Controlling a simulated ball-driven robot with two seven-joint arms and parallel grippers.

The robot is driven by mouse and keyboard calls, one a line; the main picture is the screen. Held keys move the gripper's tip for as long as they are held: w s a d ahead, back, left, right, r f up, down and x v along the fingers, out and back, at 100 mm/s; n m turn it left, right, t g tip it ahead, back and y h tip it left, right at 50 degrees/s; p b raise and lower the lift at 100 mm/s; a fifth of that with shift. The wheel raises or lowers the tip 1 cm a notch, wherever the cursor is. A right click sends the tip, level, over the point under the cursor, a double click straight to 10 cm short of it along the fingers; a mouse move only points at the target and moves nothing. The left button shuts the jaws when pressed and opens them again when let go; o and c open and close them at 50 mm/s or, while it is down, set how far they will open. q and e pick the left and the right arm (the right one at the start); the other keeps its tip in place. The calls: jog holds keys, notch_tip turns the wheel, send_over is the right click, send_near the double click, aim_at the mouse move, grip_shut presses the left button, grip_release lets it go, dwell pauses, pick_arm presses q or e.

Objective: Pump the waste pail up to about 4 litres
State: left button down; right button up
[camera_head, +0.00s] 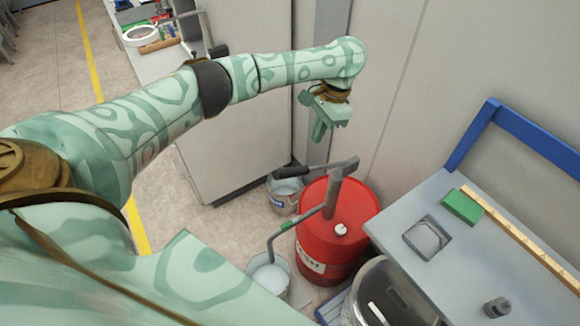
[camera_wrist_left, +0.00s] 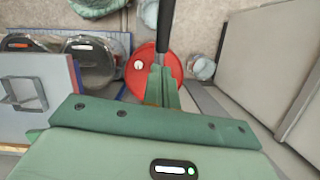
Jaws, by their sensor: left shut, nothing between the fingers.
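A red drum (camera_head: 326,245) stands by the wall with a grey hand pump (camera_head: 332,195) on top; it also shows in the left wrist view (camera_wrist_left: 140,84). The pump lever's dark grip (camera_head: 290,172) points left. The spout pipe bends down into a pail (camera_head: 254,285) with pale contents at the drum's front left; its level cannot be read. Another pail (camera_head: 280,204) with a blue label stands behind. My left gripper (camera_head: 318,138) is shut and empty, above the lever and apart from it. The lever (camera_wrist_left: 166,25) passes beyond the fingertips in the left wrist view. My right gripper is not seen.
A grey bench (camera_head: 395,212) with a blue rail and a green block (camera_head: 462,206) stands right of the drum. A lidded metal container (camera_head: 388,300) stands in front of the drum. A pale cabinet (camera_head: 230,150) stands behind left, and the wall is close behind.

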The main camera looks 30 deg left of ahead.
pick_arm(q)
jog(key=shift+p+v, duration=0.4)
jog(key=shift+v, duration=1.45)
jog(key=shift+d+f, duration=0.1)
